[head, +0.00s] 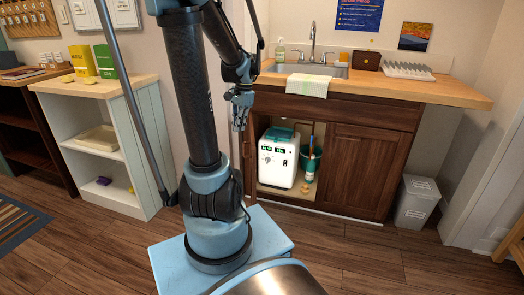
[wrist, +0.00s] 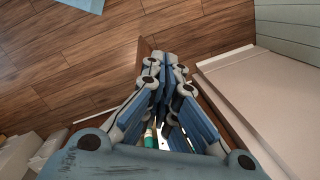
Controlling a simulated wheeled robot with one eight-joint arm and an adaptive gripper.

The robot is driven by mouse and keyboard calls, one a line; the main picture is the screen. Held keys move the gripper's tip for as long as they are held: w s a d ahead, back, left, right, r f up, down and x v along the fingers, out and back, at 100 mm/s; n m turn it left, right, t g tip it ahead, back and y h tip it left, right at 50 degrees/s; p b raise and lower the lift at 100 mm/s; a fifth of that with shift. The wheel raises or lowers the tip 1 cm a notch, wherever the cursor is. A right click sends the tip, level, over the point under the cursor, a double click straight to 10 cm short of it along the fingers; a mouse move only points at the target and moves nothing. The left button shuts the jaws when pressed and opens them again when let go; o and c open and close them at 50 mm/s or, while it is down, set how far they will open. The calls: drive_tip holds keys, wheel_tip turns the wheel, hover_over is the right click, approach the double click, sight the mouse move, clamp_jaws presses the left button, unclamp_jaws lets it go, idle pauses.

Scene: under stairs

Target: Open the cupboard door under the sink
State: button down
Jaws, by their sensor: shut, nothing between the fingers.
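The sink cupboard is dark wood under a wooden counter. Its left compartment is open and shows its inside. A narrow dark wood strip (head: 249,158) at the opening's left side looks like the left door seen nearly edge-on; my arm partly hides that area. The right door (head: 355,172) is closed. My gripper (head: 239,124) is shut and empty, pointing down at the upper left of the opening. In the wrist view the gripper's fingers (wrist: 168,62) come together beside a brown wood edge (wrist: 144,50), likely the door; I cannot tell whether they touch.
Inside stand a white appliance (head: 279,160), a green bin (head: 312,160) and a bottle (head: 309,174). A towel (head: 307,86) hangs over the counter front. A grey bin (head: 415,202) stands right; a white shelf (head: 98,150) stands left. Floor before the cupboard is clear.

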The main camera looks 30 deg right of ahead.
drive_tip(key=s+d+f+m+y, duration=0.1)
drive_tip(key=d+f+m, duration=0.2)
drive_tip(key=d, duration=0.6)
drive_tip(key=s+d+f+m, duration=0.15)
drive_tip(key=d+m, duration=0.25)
drive_tip(key=d, duration=0.4)
drive_tip(key=w+a+f, duration=0.1)
drive_tip(key=a+f, duration=0.1)
drive_tip(key=f, duration=0.3)
drive_tip(key=w+a+f, duration=0.2)
drive_tip(key=a+f, duration=0.1)
drive_tip(key=f, duration=0.2)
drive_tip(key=shift+w+f, duration=0.3)
drive_tip(key=shift+f, duration=0.1)
